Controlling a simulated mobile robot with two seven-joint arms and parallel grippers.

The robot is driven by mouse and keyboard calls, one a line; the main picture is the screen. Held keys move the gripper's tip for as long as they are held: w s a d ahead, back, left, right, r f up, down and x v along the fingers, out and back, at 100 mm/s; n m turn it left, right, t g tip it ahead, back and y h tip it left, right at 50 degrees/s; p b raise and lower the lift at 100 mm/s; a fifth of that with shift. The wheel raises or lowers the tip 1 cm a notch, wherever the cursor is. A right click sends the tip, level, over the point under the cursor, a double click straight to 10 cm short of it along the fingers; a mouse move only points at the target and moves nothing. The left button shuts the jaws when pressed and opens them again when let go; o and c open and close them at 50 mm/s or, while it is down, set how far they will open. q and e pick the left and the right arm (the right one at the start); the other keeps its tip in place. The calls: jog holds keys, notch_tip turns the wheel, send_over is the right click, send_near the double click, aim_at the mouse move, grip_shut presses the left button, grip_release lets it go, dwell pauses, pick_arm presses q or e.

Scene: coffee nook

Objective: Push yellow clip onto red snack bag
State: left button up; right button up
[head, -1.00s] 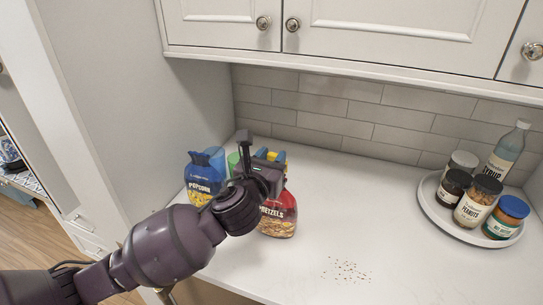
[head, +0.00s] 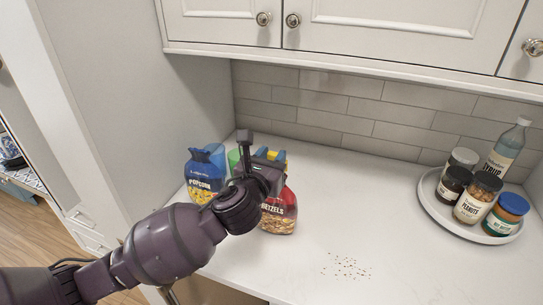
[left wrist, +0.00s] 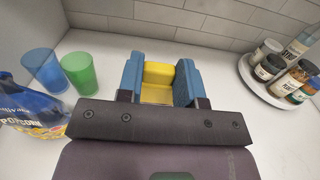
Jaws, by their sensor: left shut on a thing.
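My left gripper (head: 272,156) is above the red pretzel snack bag (head: 280,216), which stands on the counter. The gripper hides the top of the bag, so I cannot tell whether the clip touches it. The yellow clip (left wrist: 158,77) sits between the two blue fingertips of the left gripper (left wrist: 160,82) in the left wrist view, held by them. The red bag does not show in the left wrist view. My right gripper is in neither view.
A blue popcorn bag (head: 205,172) stands left of the pretzel bag. A blue cup (left wrist: 43,68) and a green cup (left wrist: 81,73) stand behind it. A round white tray (head: 431,207) with jars and a syrup bottle is at right. Crumbs (head: 345,267) lie on the clear counter front.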

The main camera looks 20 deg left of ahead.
pick_arm(q)
jog(key=shift+f+b, duration=0.4)
jog(key=shift+f, duration=0.75)
dwell(0.9)
dwell(0.3)
jog(key=o, duration=1)
jog(key=s, duration=0.7)
jog(key=s+b, duration=0.1)
jog(key=s, duration=0.2)
jog(key=shift+s+a, duration=0.3)
jog(key=shift+s, duration=0.1)
